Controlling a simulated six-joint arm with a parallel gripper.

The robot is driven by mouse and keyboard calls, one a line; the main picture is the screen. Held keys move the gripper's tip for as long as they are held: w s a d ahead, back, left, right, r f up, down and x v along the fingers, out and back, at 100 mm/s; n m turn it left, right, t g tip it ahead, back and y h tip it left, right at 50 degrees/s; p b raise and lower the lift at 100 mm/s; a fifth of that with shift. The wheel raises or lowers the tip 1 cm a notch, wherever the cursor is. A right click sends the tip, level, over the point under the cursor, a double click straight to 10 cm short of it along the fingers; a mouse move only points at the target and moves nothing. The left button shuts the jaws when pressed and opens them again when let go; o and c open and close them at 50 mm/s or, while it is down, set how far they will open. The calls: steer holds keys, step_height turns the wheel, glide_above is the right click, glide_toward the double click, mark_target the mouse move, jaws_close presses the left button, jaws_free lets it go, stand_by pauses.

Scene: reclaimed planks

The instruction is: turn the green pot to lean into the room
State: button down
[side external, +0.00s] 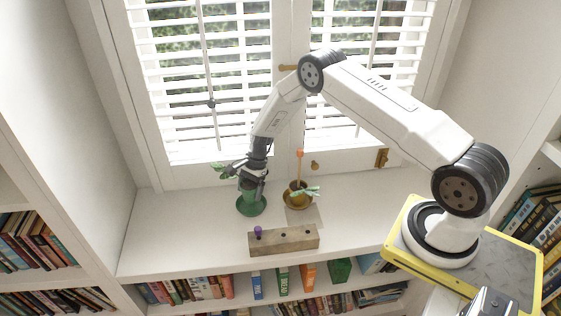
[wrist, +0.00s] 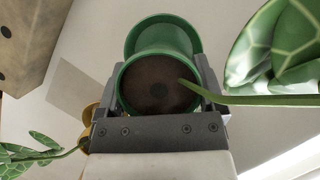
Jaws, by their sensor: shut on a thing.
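The green pot (side external: 246,204) stands upright on a green saucer (side external: 259,210) on the window sill, at the left. My gripper (side external: 251,190) is over it from above. In the wrist view my gripper (wrist: 160,88) has a finger on either side of the green pot (wrist: 127,92), shut on its upper part. Dark soil shows inside the rim. The plant's stem and patterned green leaves (wrist: 277,50) reach out to the right in the wrist view. In the side view its leaves (side external: 220,170) point left, toward the window side.
A second pot, brownish-yellow (side external: 296,199), with an orange-tipped stake (side external: 299,155), stands just right on its own saucer. A wooden block (side external: 284,240) with a purple peg (side external: 258,231) lies in front. The sill is clear at left and right.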

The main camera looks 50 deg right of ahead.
mark_target(251, 195)
steer(key=shift+f, duration=0.2)
steer(key=shift+f, duration=1.35)
jaws_free()
steer(key=shift+v, duration=3.85)
